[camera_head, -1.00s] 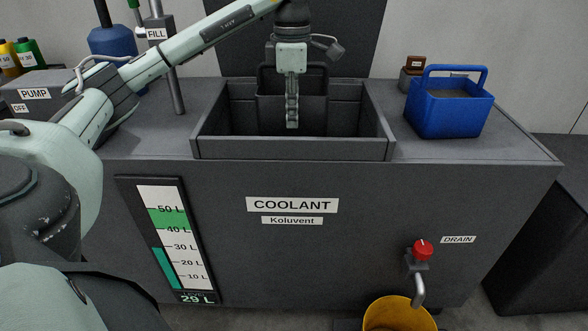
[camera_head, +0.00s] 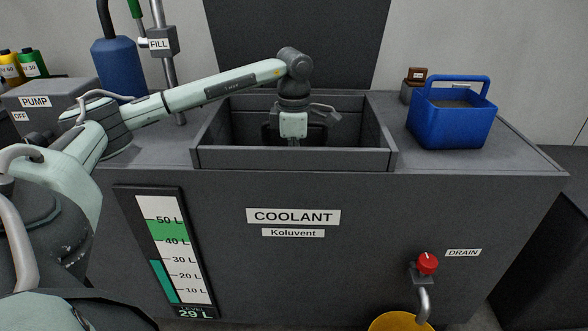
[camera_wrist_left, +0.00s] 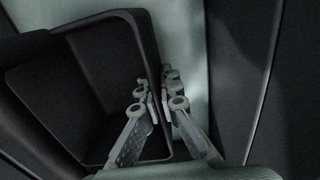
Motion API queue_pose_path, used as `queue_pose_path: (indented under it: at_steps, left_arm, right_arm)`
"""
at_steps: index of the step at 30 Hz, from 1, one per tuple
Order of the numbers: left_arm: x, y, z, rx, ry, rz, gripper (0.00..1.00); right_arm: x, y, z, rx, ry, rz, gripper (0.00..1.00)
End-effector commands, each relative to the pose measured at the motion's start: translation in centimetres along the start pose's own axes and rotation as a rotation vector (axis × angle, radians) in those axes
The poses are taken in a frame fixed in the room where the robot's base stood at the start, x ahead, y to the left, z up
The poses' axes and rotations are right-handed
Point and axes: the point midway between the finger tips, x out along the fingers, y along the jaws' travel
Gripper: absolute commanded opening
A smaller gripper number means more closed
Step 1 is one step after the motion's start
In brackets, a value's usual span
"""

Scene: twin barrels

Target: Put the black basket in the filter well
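The black basket (camera_head: 317,134) is low inside the filter well (camera_head: 291,158), largely hidden by my left wrist and the well's front wall. In the left wrist view the basket (camera_wrist_left: 144,48) is an open dark box. My left gripper (camera_wrist_left: 160,104) has one finger inside the basket and one outside, closed on its side wall. In the head view its fingers are hidden in the well below the pale wrist. I cannot tell whether the basket touches the well floor. My right gripper is not in view.
A blue basket (camera_head: 451,125) with a handle stands right of the well, with a small brown-topped block (camera_head: 414,82) behind it. The fill post (camera_head: 166,70) and blue bottle (camera_head: 121,65) stand at left. A yellow bucket (camera_head: 400,323) is below the red drain valve (camera_head: 427,264).

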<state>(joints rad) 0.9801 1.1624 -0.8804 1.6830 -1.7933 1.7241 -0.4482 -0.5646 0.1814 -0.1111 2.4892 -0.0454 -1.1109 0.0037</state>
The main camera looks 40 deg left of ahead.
Motion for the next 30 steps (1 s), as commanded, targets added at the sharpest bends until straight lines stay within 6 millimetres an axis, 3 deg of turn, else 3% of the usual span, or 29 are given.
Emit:
queue_pose_path:
  at_steps: [12, 18, 30]
  left_arm:
    - [0.11, 0.06, 0.02, -0.001, -0.002, 0.002, 0.00]
    - [0.15, 0.02, 0.01, 0.000, 0.000, 0.000, 0.26]
    - [-0.26, 0.03, 0.03, 0.000, -0.001, 0.001, 0.26]
  right_arm:
    - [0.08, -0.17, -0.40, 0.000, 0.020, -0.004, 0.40]
    - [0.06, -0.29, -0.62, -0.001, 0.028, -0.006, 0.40]
    - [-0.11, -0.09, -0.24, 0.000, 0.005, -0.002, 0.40]
